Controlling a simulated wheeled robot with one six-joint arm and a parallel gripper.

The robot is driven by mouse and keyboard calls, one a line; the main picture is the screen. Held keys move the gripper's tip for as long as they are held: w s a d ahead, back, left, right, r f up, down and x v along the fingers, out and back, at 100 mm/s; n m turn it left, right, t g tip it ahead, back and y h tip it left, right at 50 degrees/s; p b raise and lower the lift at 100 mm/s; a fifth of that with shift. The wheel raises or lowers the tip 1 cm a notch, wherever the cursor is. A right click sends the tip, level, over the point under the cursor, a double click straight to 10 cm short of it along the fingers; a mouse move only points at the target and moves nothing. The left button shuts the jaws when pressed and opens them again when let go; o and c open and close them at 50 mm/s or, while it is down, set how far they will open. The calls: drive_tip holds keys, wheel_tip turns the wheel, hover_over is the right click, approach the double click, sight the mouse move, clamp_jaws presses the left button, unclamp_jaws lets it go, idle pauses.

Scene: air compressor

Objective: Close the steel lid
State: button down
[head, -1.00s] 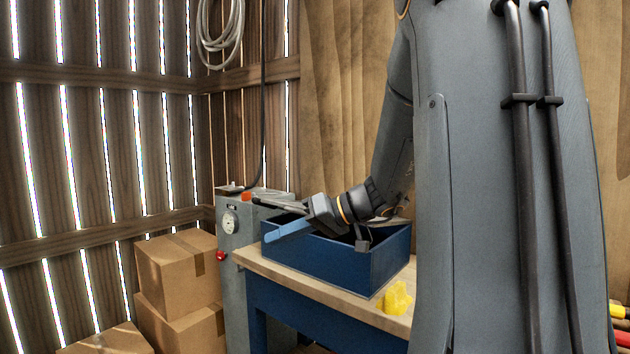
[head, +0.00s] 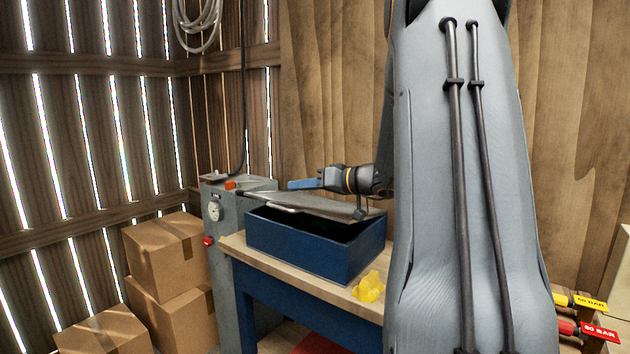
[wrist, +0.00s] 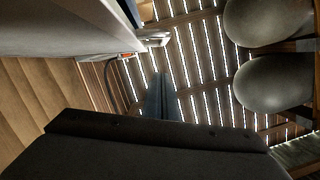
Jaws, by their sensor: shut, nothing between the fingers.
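The steel lid (head: 335,206) is a flat grey panel over the open blue box (head: 300,246) on the bench. It is tilted and raised, with a dark gap between it and the box's rim. A pale bar handle (head: 272,205) shows at its left edge. My gripper (head: 303,184) has blue fingers pointing left, just above the lid. The fingers look shut and empty; whether they touch the lid is unclear. In the wrist view, the blurred blue fingers (wrist: 161,98) point up past a pale grey surface, probably the lid (wrist: 65,28).
A grey cabinet (head: 228,240) with a gauge and red knob stands left of the bench (head: 270,262). A yellow object (head: 369,287) lies at the bench front. Cardboard boxes (head: 165,254) are stacked at left. Two rounded grey shapes (wrist: 268,84) show in the wrist view.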

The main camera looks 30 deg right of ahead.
drive_tip(key=f, duration=0.1)
drive_tip(key=a+f+p, duration=0.1)
drive_tip(key=w+a+f, duration=0.1)
drive_tip(key=f, duration=0.1)
drive_tip(key=shift+a+p, duration=0.15)
drive_tip(key=shift+p, duration=0.2)
drive_tip(key=shift+f, duration=0.15)
